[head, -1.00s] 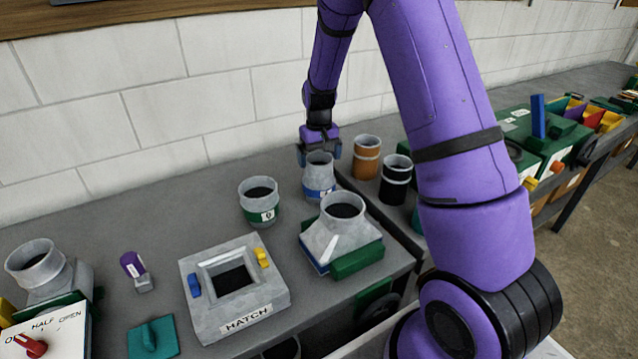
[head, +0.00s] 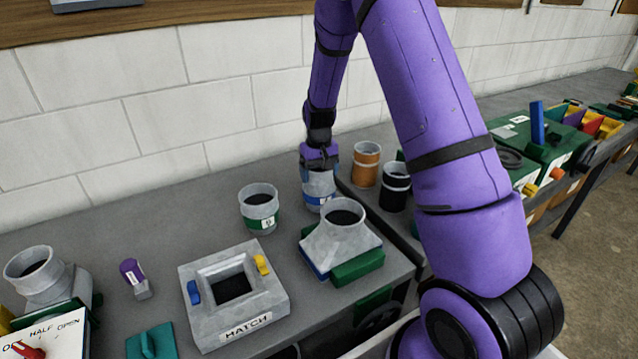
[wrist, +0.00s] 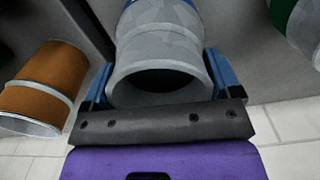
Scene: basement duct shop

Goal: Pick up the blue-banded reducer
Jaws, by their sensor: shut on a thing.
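The blue-banded reducer (head: 319,186) is a grey metal collar with a blue band, upright on the grey bench near its back. My gripper (head: 319,164) is over its top and shut on it, hiding part of its upper rim. In the wrist view, the reducer (wrist: 160,60) lies between the two blue fingers of my gripper (wrist: 160,88), its dark round opening facing the camera. Its blue band shows only in part at the top of that view.
An orange-banded piece (head: 366,164) and a black-banded piece (head: 395,187) stand close to the right. A green-banded reducer (head: 258,208) stands to the left. A square-based hood (head: 340,240) is in front, and a hatch block (head: 232,300) is farther left.

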